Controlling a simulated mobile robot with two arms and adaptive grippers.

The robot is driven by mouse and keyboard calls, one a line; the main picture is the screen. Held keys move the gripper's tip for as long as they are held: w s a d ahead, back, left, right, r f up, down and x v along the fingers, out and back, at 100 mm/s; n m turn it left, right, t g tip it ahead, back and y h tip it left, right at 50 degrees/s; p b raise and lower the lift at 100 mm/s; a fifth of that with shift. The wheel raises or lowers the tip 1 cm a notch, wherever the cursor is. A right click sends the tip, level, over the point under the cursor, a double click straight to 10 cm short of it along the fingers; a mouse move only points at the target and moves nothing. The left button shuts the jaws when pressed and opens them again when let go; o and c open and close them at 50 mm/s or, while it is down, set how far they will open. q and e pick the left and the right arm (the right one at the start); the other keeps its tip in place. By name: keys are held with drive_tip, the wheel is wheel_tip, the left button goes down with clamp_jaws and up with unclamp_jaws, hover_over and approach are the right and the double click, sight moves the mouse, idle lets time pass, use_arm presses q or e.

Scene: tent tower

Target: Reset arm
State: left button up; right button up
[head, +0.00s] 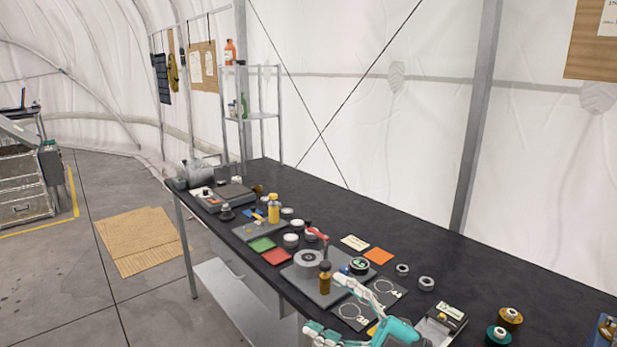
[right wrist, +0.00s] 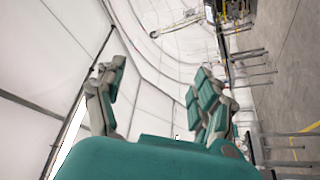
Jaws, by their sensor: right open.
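My right gripper (head: 322,304) is teal and grey and shows at the bottom of the head view, in front of the near edge of the black table (head: 440,262). Its two fingers are spread apart. In the right wrist view my right gripper (right wrist: 161,68) is also open, with nothing between the fingers, only tent wall behind them. The camera picture there is tilted. My left gripper is not in view.
Close to the right gripper on the table are an amber bottle (head: 325,279), a grey disc (head: 309,260) and a green-topped round item (head: 359,265). Tape rolls (head: 509,318) lie at the right. A wire shelf (head: 250,118) stands behind. The table's back right is bare.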

drive_tip(key=w+d+f+m+t+h, duration=0.1)
drive_tip(key=d+f+m+t+h, duration=0.1)
drive_tip(key=d+m+t+h, duration=0.5)
drive_tip(key=w+d+f+m+t+h, duration=0.1)
drive_tip(key=w+d+m+t+h, duration=0.1)
drive_tip(key=d+m+t+h, duration=0.35)
drive_tip(key=s+d+f+m+g+h, duration=0.3)
drive_tip(key=f+m+g+h, duration=0.15)
drive_tip(key=f, duration=0.25)
drive_tip(key=s+d+f+m+g+h, duration=0.3)
drive_tip(key=f+m+g, duration=0.15)
drive_tip(key=f, duration=0.35)
drive_tip(key=s+a+f+g, duration=0.1)
drive_tip(key=s+f+g, duration=0.25)
drive_tip(key=s, duration=0.35)
drive_tip(key=s+f+g+y, duration=0.1)
drive_tip(key=s+f+g, duration=0.2)
drive_tip(key=s+f, duration=0.3)
drive_tip(key=s+a+f+g, duration=0.1)
drive_tip(key=s+f+g, duration=0.25)
drive_tip(key=s, duration=0.45)
wheel_tip(320, 180, down, 26)
drive_tip(key=s+g, duration=0.1)
drive_tip(key=s+d+f+n+g, duration=0.1)
drive_tip(key=s+d+f, duration=0.2)
drive_tip(key=s+f, duration=1.3)
drive_tip(key=shift+s, duration=0.4)
drive_tip(key=shift+d+g, duration=0.1)
drive_tip(key=shift+g, duration=0.15)
